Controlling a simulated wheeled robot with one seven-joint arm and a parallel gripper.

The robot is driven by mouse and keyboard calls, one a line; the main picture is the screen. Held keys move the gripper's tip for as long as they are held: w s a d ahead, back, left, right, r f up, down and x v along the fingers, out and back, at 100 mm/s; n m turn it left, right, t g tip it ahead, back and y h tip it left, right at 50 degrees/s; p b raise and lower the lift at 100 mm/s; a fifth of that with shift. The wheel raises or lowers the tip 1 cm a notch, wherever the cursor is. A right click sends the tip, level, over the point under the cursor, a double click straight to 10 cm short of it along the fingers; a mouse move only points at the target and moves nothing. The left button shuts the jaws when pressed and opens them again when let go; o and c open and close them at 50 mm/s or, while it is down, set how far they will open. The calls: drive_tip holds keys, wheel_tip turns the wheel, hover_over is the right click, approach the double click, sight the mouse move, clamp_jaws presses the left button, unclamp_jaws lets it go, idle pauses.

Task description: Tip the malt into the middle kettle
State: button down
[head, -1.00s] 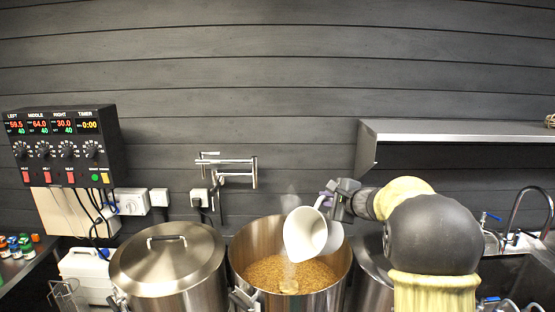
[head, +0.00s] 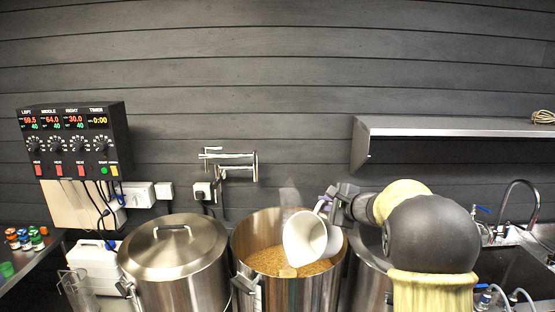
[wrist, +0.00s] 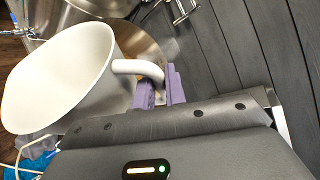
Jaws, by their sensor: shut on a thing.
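The white jug (head: 305,237) is tilted mouth-down to the left over the open middle kettle (head: 296,285). It also shows large in the wrist view (wrist: 62,75), where its inside looks bare and white. My gripper (head: 327,205) is shut on the jug's handle; its purple finger pads (wrist: 158,88) close around the handle in the wrist view. Golden-brown malt (head: 270,262) lies inside the middle kettle, below the jug's lip. A faint wisp of steam rises behind the jug. The jug hides part of the kettle's right side.
The left kettle (head: 174,262) has its lid on. The right kettle (head: 371,272) is partly hidden by my arm. A control box (head: 72,140), a folded pot-filler tap (head: 229,162) and a steel shelf (head: 450,127) are on the wall. A sink tap (head: 522,200) stands at right.

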sight(321, 245)
drive_tip(key=shift+n+g+y, duration=0.5)
drive_tip(key=shift+n+y, duration=0.1)
drive_tip(key=f, duration=0.4)
drive_tip(key=s+d+f+b, duration=0.1)
drive_tip(key=f, duration=0.4)
drive_tip(key=f+b, duration=0.1)
drive_tip(key=f, duration=0.4)
drive_tip(key=shift+s+d, duration=0.2)
drive_tip(key=shift+d, duration=0.2)
drive_tip(key=s+f+n+g+y+b, duration=0.1)
drive_tip(key=s+f+b, duration=0.1)
drive_tip(key=s+f, duration=0.5)
drive_tip(key=s+f+n+g+y+b, duration=0.1)
drive_tip(key=s+f+b, duration=0.2)
drive_tip(key=s+f, duration=0.4)
drive_tip(key=s+f+n+y+b, duration=0.1)
drive_tip(key=s+f, duration=0.6)
drive_tip(key=f, duration=1.3)
drive_tip(key=shift+s+f+g+b, duration=0.15)
drive_tip(key=shift+s+g+b, duration=0.2)
drive_tip(key=shift+b, duration=0.5)
drive_tip(key=shift+w+a, duration=0.1)
drive_tip(key=shift+a, duration=0.05)
